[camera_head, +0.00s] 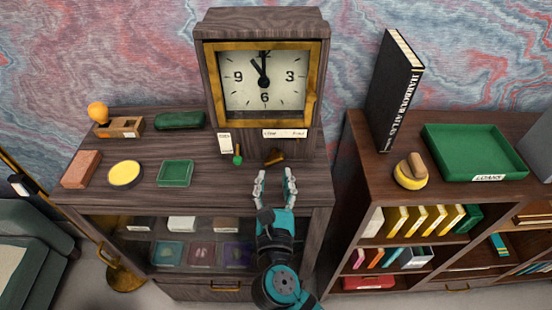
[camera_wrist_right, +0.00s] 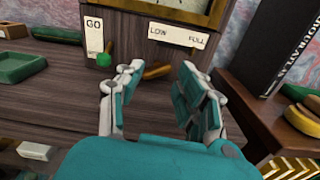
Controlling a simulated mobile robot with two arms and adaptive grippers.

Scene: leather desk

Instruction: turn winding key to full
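The winding key (camera_head: 274,157) is a small brown-orange handle on the lower front of the wooden clock (camera_head: 213,80). It also shows in the right wrist view (camera_wrist_right: 157,71), beyond my fingers, below the LOW end of the white LOW–FULL label (camera_wrist_right: 178,35). My right gripper (camera_head: 275,176) is open and empty, in front of the key and apart from it. Its two fingers also show in the right wrist view (camera_wrist_right: 160,80), spread on either side of the key. A green-knobbed lever (camera_wrist_right: 104,60) sits below the GO label (camera_wrist_right: 94,33), left of the key. My left gripper is out of view.
A green tray (camera_head: 175,173), yellow round tin (camera_head: 125,174) and brown block (camera_head: 81,169) lie on the desk's left. A dark upright book (camera_head: 394,90), a LOANS tray (camera_head: 473,150) and a yellow round object (camera_head: 410,177) stand on the right shelf.

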